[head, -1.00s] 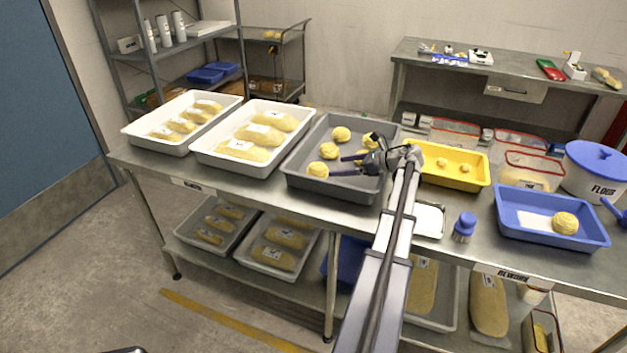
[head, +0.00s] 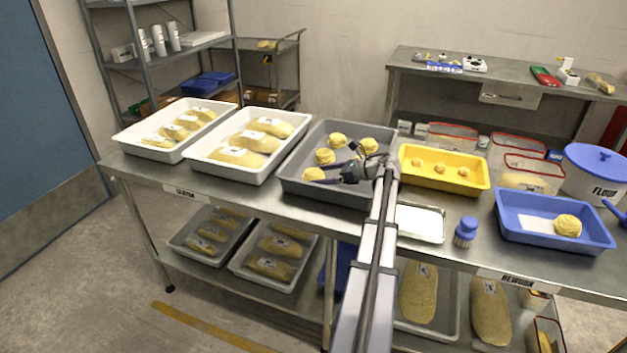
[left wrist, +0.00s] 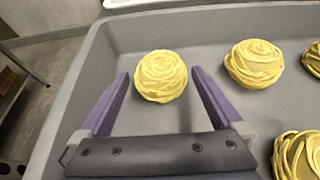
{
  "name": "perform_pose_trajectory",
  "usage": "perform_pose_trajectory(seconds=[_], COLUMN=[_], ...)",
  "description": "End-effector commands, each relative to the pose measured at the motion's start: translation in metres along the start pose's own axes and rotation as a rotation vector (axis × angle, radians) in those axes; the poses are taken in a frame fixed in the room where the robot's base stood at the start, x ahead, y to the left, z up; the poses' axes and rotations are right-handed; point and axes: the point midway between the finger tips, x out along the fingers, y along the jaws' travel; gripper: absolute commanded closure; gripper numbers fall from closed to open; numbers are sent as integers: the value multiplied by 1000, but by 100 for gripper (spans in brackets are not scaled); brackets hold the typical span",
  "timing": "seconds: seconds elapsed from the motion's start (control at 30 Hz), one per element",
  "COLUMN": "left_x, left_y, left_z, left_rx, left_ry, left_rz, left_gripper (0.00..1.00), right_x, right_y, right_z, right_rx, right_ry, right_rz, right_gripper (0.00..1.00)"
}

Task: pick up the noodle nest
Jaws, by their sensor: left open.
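Several yellow noodle nests sit in the grey tray (head: 290,181). In the left wrist view, my left gripper (left wrist: 160,88) is open, its purple fingers pointing at one noodle nest (left wrist: 160,76). That nest lies between and slightly beyond the fingertips, and I see no contact. It appears to be the front-left nest (head: 314,174) in the head view, where my left gripper (head: 336,165) reaches in from the right. Other nests (left wrist: 254,63) lie to the right in the left wrist view. My right gripper is not in view.
White trays of wrapped loaves (head: 222,171) stand to the left. A yellow tray (head: 415,180) with small nests is to the right. A blue tray (head: 520,237) holds one nest, with a blue-topped brush (head: 466,231) beside it. The grey tray's walls surround the nests.

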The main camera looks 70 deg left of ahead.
Motion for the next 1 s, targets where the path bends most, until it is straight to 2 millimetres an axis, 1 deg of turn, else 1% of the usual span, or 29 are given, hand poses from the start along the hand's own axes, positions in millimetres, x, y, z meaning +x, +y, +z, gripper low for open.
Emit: perform_pose_trajectory(seconds=[0.03, 0.1, 0.2, 0.43, 0.47, 1.0], left_x=[10, 21, 32, 34, 34, 33], left_y=[-1, -1, -1, -1, -1, -1], left_z=[-4, -4, -3, -1, -1, -1], left_rx=[-1, -2, -1, 0, 0, 0], left_ry=[0, 0, 0, 0, 0, 0], left_rz=[2, 2, 1, 0, 0, 0], left_gripper=[0, 0, 0, 0, 2, 63], right_x=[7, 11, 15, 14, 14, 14], right_y=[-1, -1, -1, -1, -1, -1], right_z=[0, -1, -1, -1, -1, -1], right_rx=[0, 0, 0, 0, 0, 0], right_ry=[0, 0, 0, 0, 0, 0], right_rz=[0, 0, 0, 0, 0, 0], right_gripper=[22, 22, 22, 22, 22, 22])
